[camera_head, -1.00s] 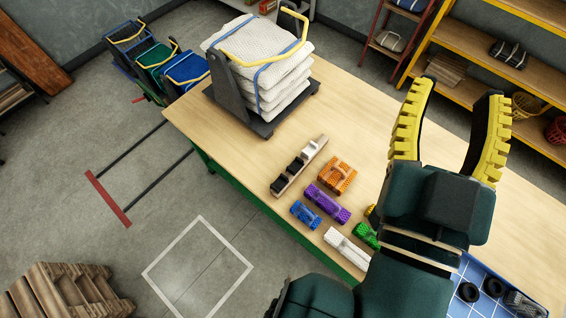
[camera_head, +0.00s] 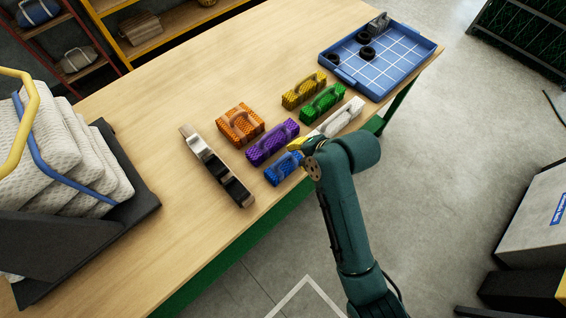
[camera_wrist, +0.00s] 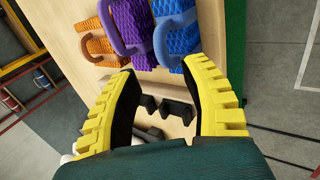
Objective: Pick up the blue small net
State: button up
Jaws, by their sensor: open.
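The blue small net (camera_head: 283,168) lies on the table near its front edge, in front of the purple net (camera_head: 272,142). In the wrist view the blue net (camera_wrist: 170,50) and its arched handle show at the top, close to the right fingertip. My gripper (camera_wrist: 160,67) is open, with its yellow ribbed fingers apart and nothing held between them. In the head view my gripper (camera_head: 297,143) is low beside the blue net's right end, mostly hidden by my arm. I cannot tell whether a finger touches the net.
Orange (camera_head: 240,125), green (camera_head: 323,101), yellow (camera_head: 304,90) and white (camera_head: 340,117) nets lie close by. A holder with black and white pieces (camera_head: 216,166) is left of the blue net. A blue tray (camera_head: 385,84) stands at the back right. Stacked white netting (camera_head: 60,150) is at left.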

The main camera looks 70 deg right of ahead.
aim_at(285, 158)
jog(key=x, duration=0.4)
jog(key=shift+w+f+b, duration=0.2)
jog(key=shift+f+b, duration=0.05)
jog(key=shift+b, duration=0.1)
jog(key=x, duration=0.1)
jog(key=b+x, duration=0.1)
jog(key=x, duration=0.3)
jog(key=shift+w+a+f, duration=0.1)
jog(key=shift+w+a, duration=0.15)
jog(key=shift+a, duration=0.05)
grip_shut()
